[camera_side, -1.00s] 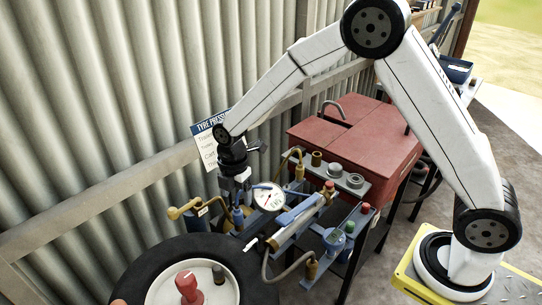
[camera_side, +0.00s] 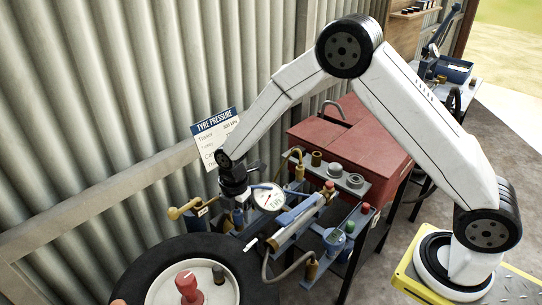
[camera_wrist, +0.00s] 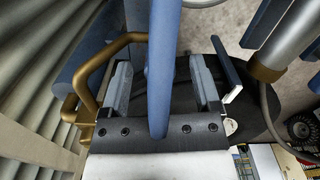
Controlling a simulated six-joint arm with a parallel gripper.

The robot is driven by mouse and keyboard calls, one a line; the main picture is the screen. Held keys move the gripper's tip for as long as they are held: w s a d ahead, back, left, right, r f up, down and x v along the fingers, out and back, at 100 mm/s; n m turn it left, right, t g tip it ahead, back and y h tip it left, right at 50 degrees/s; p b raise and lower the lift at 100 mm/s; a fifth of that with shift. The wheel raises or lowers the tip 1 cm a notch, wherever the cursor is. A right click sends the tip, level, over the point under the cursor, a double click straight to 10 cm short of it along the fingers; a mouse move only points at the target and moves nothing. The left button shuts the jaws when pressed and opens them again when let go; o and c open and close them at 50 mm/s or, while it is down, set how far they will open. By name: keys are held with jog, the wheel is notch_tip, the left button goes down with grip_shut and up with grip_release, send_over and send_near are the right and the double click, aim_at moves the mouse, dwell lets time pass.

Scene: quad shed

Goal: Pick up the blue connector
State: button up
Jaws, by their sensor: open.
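A small upright blue piece (camera_side: 238,217), which looks like the blue connector, stands beside the brass-coloured hose fitting, just below my gripper (camera_side: 240,202). In the wrist view my gripper's two grey fingers are apart. A long blue rounded bar (camera_wrist: 162,60) runs between them, with a gap on both sides. I cannot tell whether this bar is part of the connector. My gripper partly hides the connector's top in the side view.
A pressure gauge (camera_side: 268,197) and a silver-and-blue cylinder (camera_side: 298,219) sit close right of my gripper. A brass fitting (camera_side: 184,211) is at left. A tyre (camera_side: 150,262) lies in front, the corrugated wall (camera_side: 90,110) behind. A red toolbox (camera_side: 350,140) stands at right.

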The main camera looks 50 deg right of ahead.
jog(key=shift+f, duration=0.9)
grip_shut()
